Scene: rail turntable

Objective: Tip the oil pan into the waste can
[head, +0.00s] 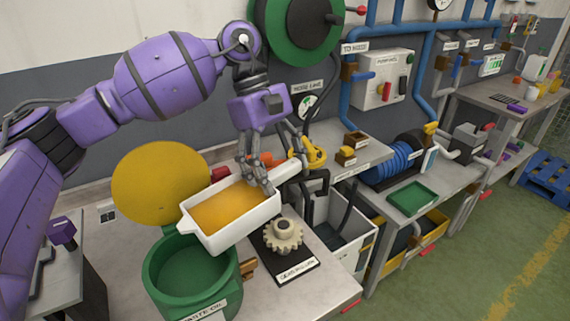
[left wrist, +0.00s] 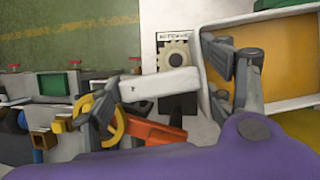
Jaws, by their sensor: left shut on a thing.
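The white oil pan (head: 238,235) holds amber oil (head: 232,207). My left gripper (head: 262,178) is shut on the pan's white handle at its right end. The left wrist view shows the handle (left wrist: 160,84) between the fingers (left wrist: 165,92) and the pan (left wrist: 222,25) at the right. The pan is in the air, its left end by the rim of the green waste can (head: 163,290). I cannot tell how far it is tilted. The can is open, with a dark green inside and a "waste oil" label. No falling oil shows. My right gripper is not in view.
A round yellow lid (head: 160,182) stands up behind the can. A gear (head: 283,238) sits on a black labelled plate (head: 290,268) right of the pan. A yellow-handled item (head: 313,155) and a grey bin (head: 345,240) are farther right. A hose reel (head: 300,30) hangs above.

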